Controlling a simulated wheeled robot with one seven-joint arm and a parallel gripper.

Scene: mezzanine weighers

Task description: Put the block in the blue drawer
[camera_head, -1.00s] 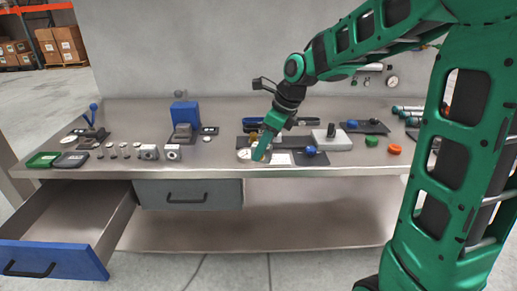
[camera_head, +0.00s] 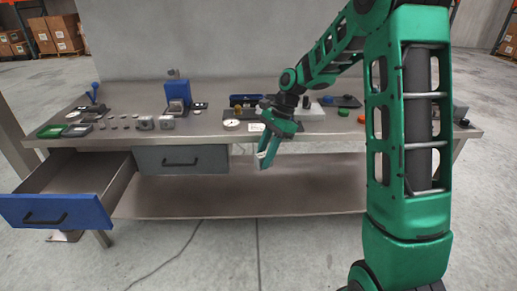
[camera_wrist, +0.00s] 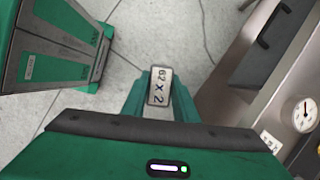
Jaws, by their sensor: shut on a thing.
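My gripper (camera_head: 268,154) hangs in front of the bench's front edge, right of the grey drawer. In the wrist view its green fingers are shut on a small pale block (camera_wrist: 160,86) marked "62 x 2". The block is mostly hidden in the head view. The blue drawer (camera_head: 56,211) is pulled open at the left under the bench top, with its blue front and black handle towards me. The visible part of its inside (camera_head: 75,172) looks empty.
The bench top (camera_head: 100,141) carries several small weights, scales, a green tray (camera_head: 52,131) and a blue box (camera_head: 178,91). The grey drawer (camera_head: 182,159) is shut. Open floor (camera_head: 220,250) lies in front. A round dial (camera_wrist: 305,115) is near the bench edge.

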